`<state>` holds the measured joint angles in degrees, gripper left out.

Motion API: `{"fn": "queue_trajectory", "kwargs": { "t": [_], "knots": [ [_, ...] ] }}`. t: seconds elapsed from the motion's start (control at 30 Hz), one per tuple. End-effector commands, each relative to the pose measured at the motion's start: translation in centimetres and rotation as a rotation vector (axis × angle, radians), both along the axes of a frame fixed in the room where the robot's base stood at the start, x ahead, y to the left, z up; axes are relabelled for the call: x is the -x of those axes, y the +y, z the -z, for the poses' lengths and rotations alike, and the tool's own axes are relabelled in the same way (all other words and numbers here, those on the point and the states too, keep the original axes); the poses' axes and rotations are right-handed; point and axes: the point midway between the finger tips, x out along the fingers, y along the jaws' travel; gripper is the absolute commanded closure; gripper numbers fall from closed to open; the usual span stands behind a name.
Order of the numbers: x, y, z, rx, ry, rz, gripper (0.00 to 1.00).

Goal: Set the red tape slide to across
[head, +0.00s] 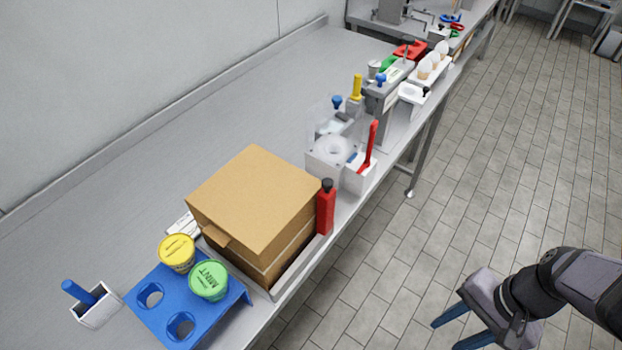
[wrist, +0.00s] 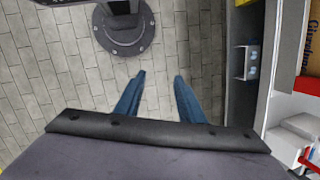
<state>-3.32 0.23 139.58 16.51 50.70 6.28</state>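A red upright piece with a black top (head: 326,207) stands at the right corner of a closed cardboard box (head: 255,195). A red lever-like handle (head: 369,146) stands upright and slightly tilted at a white holder farther along the bench. I cannot tell which of these is the tape slide, or how it is set. My gripper (head: 462,329) is at the lower right, over the floor and well apart from both. Its blue fingers (wrist: 160,76) are spread, with nothing between them in the wrist view.
The long grey bench (head: 120,195) runs diagonally. A blue rack (head: 240,300) holds yellow (head: 176,251) and green (head: 209,280) lidded cups at its near end. A clear-covered device (head: 330,150) and an egg tray (head: 432,66) stand farther along.

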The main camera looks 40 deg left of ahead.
Motion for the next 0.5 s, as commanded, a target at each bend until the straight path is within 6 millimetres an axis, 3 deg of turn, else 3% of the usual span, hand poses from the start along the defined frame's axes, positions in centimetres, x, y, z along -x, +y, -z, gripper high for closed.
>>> {"fn": "queue_trajectory", "kwargs": {
  "t": [0.17,0.3,0.4,0.5],
  "knots": [
    [-0.5,9.3,-1.8,-0.229,0.276,0.254,0.64],
    [-1.9,17.0,-5.0,-0.424,0.525,0.431,0.64],
    [-3.5,21.6,-7.7,-0.557,0.701,0.526,0.64],
    [-5.1,24.9,-10.2,-0.666,0.847,0.589,0.64]
  ]
}}
